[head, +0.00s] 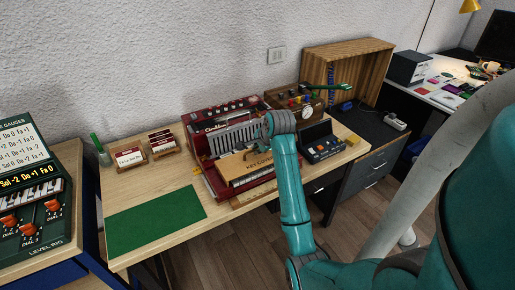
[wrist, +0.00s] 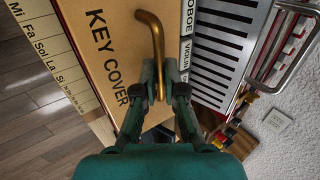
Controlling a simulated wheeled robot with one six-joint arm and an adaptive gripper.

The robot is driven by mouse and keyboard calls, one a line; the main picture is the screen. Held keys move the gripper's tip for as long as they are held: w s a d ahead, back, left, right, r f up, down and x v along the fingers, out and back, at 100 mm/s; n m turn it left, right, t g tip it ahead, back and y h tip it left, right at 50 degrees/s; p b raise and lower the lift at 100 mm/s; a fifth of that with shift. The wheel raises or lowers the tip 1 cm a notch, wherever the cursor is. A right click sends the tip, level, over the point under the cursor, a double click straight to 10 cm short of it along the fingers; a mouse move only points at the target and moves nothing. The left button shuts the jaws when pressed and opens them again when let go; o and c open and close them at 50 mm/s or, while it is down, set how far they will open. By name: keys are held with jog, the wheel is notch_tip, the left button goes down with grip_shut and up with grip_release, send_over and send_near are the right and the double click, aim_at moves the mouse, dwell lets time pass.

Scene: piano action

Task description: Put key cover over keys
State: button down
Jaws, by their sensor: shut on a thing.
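The key cover (wrist: 88,50) is a tan board lettered KEY COVER, with a brass handle (wrist: 152,24). My gripper (wrist: 160,78) is shut on the handle, near the board's right edge in the wrist view. In the head view the cover (head: 240,167) lies across the front of a red accordion-like instrument (head: 206,181), and my gripper is mostly hidden behind my wrist. I cannot tell whether the cover rests down or hovers slightly.
A pale slotted grille (wrist: 222,45) and OBOE and VIOLIN labels (wrist: 186,50) border the cover. A note-name strip (wrist: 50,50) runs along its other side. A green mat (head: 155,222) lies left, a dark device (head: 322,142) right. A wooden box (head: 292,100) stands behind.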

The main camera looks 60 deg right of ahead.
jog(key=shift+f, duration=0.2)
jog(key=c, duration=1.2)
grip_release()
jog(key=v, duration=0.7)
jog(key=shift+r, duration=0.25)
jog(key=shift+s, duration=0.2)
